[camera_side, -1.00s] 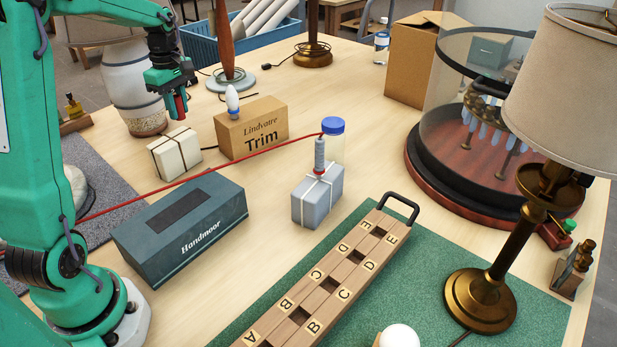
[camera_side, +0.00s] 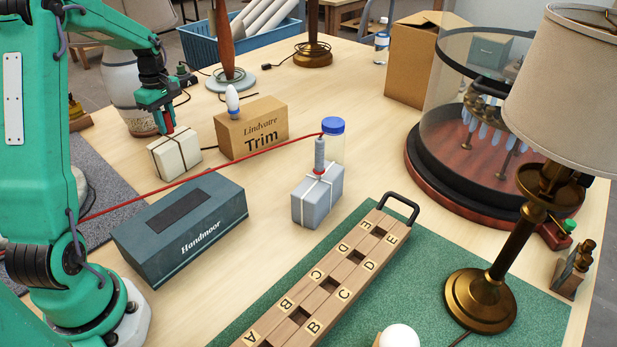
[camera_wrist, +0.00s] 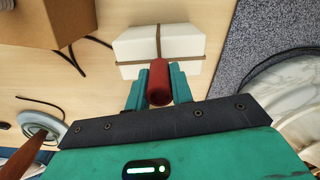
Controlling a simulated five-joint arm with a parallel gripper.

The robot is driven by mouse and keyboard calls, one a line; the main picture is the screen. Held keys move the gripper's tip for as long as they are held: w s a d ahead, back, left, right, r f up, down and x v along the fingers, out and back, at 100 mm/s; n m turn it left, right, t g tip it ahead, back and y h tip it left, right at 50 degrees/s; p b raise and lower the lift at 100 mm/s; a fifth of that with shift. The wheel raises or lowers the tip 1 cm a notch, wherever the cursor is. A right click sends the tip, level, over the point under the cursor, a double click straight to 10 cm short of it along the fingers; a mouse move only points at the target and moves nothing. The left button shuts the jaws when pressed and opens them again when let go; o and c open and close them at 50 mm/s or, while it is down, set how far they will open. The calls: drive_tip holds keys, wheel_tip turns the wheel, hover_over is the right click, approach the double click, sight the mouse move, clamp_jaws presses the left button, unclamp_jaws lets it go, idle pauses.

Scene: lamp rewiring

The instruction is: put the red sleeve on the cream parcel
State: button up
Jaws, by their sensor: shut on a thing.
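The cream parcel (camera_side: 175,153), tied with dark cord, sits on the table at the left, beside the tan Trim box. It also shows at the top of the wrist view (camera_wrist: 183,45). My gripper (camera_side: 168,127) is just above the parcel's top. It is shut on the red sleeve (camera_wrist: 159,82), which stands between the fingers in the wrist view. In the side view only a small red piece of the sleeve (camera_side: 169,128) shows below the fingers. I cannot tell whether the sleeve touches the parcel.
The Trim box (camera_side: 252,127), with a white bulb on top, stands right of the parcel. A dark Handmoor box (camera_side: 182,228) lies in front, with a red cord passing behind it. A grey parcel (camera_side: 317,198) stands farther right.

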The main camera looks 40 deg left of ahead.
sight(164, 113)
drive_tip(key=shift+f, duration=0.9)
drive_tip(key=shift+f, duration=0.1)
drive_tip(key=o, duration=0.9)
drive_tip(key=shift+o, duration=0.2)
wheel_tip(164, 113, up, 12)
drive_tip(key=shift+r, duration=0.15)
